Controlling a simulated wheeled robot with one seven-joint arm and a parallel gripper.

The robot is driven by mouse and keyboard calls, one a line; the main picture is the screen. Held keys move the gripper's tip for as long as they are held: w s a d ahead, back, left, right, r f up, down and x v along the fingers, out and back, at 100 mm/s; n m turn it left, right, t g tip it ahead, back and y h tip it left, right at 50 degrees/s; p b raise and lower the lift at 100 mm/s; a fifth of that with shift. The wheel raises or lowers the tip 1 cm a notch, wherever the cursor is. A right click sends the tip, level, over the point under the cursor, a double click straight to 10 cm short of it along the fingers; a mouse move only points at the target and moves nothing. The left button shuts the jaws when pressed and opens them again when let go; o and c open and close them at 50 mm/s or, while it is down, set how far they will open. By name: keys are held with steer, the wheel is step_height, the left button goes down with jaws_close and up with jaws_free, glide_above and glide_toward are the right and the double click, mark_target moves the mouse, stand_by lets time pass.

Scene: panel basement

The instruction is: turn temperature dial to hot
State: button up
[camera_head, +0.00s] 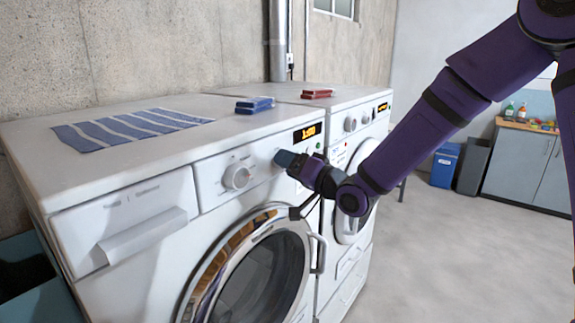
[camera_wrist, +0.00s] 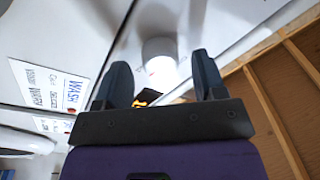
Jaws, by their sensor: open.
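A white washing machine (camera_head: 160,231) stands in front, with a round white dial (camera_head: 237,176) on its front panel. My gripper (camera_head: 284,158) is at the panel, right of that dial and below the lit display (camera_head: 307,133). It hides the part of the panel behind it. In the wrist view my gripper (camera_wrist: 160,72) is open, with a white round knob (camera_wrist: 158,52) beyond and between its fingertips. I cannot tell whether the fingers touch it. No dial marking is readable, so I cannot tell which dial sets temperature.
A second white machine (camera_head: 350,104) with its own dials stands behind to the right. A striped cloth (camera_head: 130,129), a blue item (camera_head: 254,105) and a red item (camera_head: 317,93) lie on top. The round door (camera_head: 262,278) has a protruding handle (camera_head: 319,253). The floor (camera_head: 440,250) at right is clear.

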steer(key=v, duration=1)
steer(key=shift+s, duration=0.1)
steer(key=s+d+r+g+h, duration=0.1)
steer(key=s+d+r+h, duration=0.2)
steer(key=d+h, duration=0.45)
steer(key=s+d+r+h, duration=0.2)
steer(key=s+d+h, duration=0.2)
steer(key=d+h, duration=0.35)
steer(key=s+d+r+g, duration=0.1)
steer(key=s+d+g, duration=0.2)
steer(key=s, duration=0.7)
steer(key=s+d+r+m+g, duration=0.1)
steer(key=s+d+r+g, duration=0.1)
steer(key=s, duration=0.8)
steer(key=shift+s+d+g, duration=0.35)
steer(key=shift+g, duration=0.05)
